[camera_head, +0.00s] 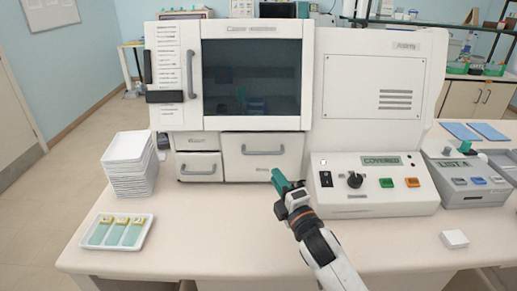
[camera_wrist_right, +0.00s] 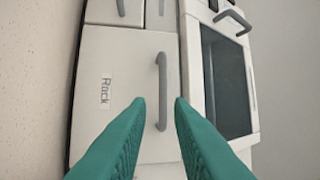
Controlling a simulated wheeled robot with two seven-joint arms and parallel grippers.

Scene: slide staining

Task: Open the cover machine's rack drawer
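The rack drawer (camera_head: 242,165) is the wide white drawer under the dark window of the cover machine (camera_head: 312,50). It looks shut, with its front in line with the machine. It has a grey bar handle (camera_head: 263,150). In the right wrist view the drawer front (camera_wrist_right: 100,120) carries the label "Rack" and its handle (camera_wrist_right: 161,75) lies ahead, between the lines of the two fingers. My right gripper (camera_head: 278,180) with green fingers is in front of the drawer's lower right part. Its fingers (camera_wrist_right: 159,101) are apart with nothing between them. My left gripper is not in view.
Two smaller drawers (camera_head: 198,166) sit left of the rack drawer. A stack of white trays (camera_head: 130,165) and a tray with slides (camera_head: 118,243) stand on the left. The control panel (camera_head: 372,200) is close on the right. The table front (camera_head: 210,225) is clear.

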